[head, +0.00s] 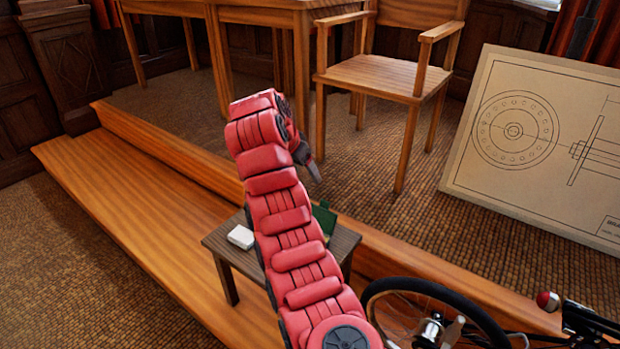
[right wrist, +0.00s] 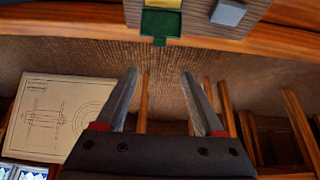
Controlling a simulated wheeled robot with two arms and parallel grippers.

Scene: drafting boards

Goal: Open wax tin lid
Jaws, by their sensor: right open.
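The green wax tin (head: 325,219) is on a small wooden table, partly hidden behind my red right arm in the head view. In the right wrist view its green lid (right wrist: 160,23) is swung up and away from the tin, and a yellow surface (right wrist: 162,3) shows beyond it. My right gripper (head: 312,166) is above the table in the head view, mostly hidden by its own arm. In the right wrist view its fingers (right wrist: 160,74) are spread and empty, apart from the tin and lid. My left gripper is not in view.
A white box (head: 241,237) lies on the small table (head: 218,244), left of the tin in the head view. A wooden chair (head: 385,78), a drawing board (head: 545,145) and a bicycle wheel (head: 400,325) stand around. The wooden step (head: 120,205) is clear at left.

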